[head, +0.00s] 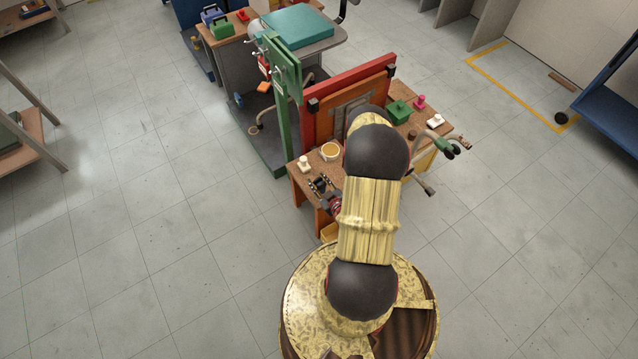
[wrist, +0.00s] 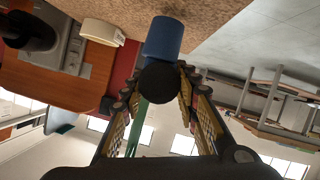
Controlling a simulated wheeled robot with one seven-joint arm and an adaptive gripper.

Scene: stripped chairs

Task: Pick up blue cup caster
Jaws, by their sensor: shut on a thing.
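The blue cup caster shows in the wrist view as a blue cup (wrist: 163,38) with a round black ball (wrist: 159,84) at its near end. My gripper (wrist: 157,92) is shut on it, its yellow-padded fingers on either side of the black ball. The blue cup points away from my gripper, toward the brown worktop (wrist: 205,12); I cannot tell whether it touches it.
A cream-white piece (wrist: 102,32) stands close to the blue cup. On the workbench are a white-topped piece (head: 304,163), a yellow round dish (head: 330,151), a green box (head: 398,112) and an upright red-framed panel (head: 349,78). A green post (head: 285,130) stands left.

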